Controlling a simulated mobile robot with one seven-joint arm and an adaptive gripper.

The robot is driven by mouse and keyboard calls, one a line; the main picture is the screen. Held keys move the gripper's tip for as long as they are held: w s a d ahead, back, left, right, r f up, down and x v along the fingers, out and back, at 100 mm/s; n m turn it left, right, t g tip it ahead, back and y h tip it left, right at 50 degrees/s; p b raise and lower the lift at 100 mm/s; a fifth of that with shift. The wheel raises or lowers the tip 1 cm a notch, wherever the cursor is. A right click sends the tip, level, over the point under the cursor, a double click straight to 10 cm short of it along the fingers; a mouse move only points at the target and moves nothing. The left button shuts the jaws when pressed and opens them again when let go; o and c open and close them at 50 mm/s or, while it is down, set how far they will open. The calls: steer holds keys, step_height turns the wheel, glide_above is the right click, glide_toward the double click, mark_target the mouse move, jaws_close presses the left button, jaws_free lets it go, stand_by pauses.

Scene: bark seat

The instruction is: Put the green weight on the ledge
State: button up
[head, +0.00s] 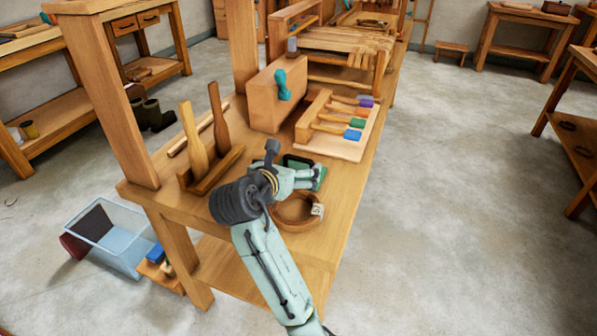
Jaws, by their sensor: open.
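The rack stands on a pale board (335,150), whose front strip is bare; I cannot tell whether this is the ledge.
A round wooden bowl or ring (285,221) with a pale tag lies just below my gripper. The bench's right edge (352,212) is clear. A clear bin (110,235) is on the floor.

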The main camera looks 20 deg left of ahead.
mark_target(298, 158)
steer(key=x, duration=0.5)
steer(key=p+x, duration=0.1)
steer(key=x, duration=0.1)
steer(key=shift+w+a+f, duration=0.1)
steer(key=shift+w+a, duration=0.15)
steer(key=shift+c, duration=0.3)
steer(key=c, duration=1.7)
steer(key=shift+c, duration=1.1)
steer(key=shift+r, duration=0.25)
